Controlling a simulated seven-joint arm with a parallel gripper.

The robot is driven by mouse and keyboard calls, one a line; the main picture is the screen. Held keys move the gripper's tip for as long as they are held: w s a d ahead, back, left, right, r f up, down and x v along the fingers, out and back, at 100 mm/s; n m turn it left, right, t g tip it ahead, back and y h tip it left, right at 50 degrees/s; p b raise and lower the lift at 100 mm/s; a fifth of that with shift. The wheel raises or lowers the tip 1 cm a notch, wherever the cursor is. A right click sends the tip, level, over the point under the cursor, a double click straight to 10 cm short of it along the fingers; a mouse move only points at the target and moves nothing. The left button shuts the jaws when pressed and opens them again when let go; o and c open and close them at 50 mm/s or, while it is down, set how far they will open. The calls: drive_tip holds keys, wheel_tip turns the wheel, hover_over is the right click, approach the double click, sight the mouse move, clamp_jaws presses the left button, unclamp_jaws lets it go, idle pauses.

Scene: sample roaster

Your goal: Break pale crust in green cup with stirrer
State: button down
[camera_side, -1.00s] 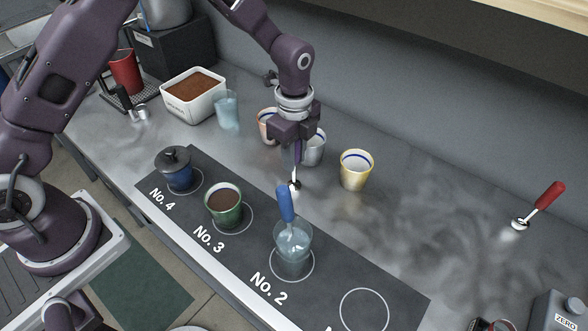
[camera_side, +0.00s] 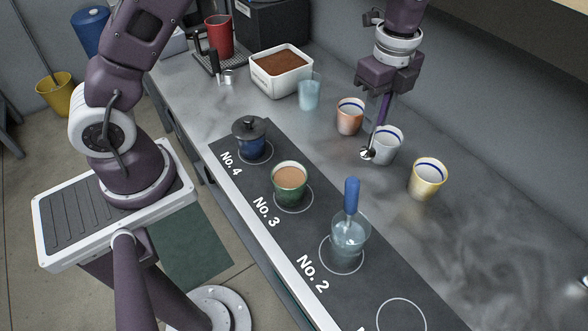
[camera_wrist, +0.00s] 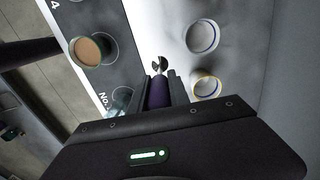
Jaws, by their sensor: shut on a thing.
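The green cup (camera_side: 288,190) stands upright on the dark mat near the No. 3 mark, with a pale tan surface (camera_side: 289,175) inside. It also shows at upper left in the wrist view (camera_wrist: 86,52). My gripper (camera_side: 384,98) is shut on the purple handle of a stirrer (camera_side: 368,153) with a shiny, spoon-like end. The stirrer hangs down, apart from the green cup, to its right in the side view. Its end overlaps the edge of a white cup (camera_side: 386,146) there; I cannot tell the gap. The wrist view shows the stirrer's end (camera_wrist: 158,64) beyond the fingers.
A glass of water (camera_side: 350,238) with a blue-handled tool stands by No. 2. A lidded blue cup (camera_side: 250,140) is by No. 4. An orange cup (camera_side: 350,118) and yellow cup (camera_side: 426,180) flank the white one. A clear glass (camera_side: 309,92) stands behind.

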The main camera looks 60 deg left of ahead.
idle(0.4)
drive_tip(key=s+a+r, duration=0.1)
drive_tip(key=s+a, duration=0.2)
drive_tip(key=s, duration=0.5)
drive_tip(key=s+a+r, duration=0.2)
drive_tip(key=s+a, duration=0.1)
drive_tip(key=s, duration=0.5)
drive_tip(key=shift+a, duration=0.1)
wheel_tip(320, 180, down, 9)
drive_tip(key=shift+s, duration=0.1)
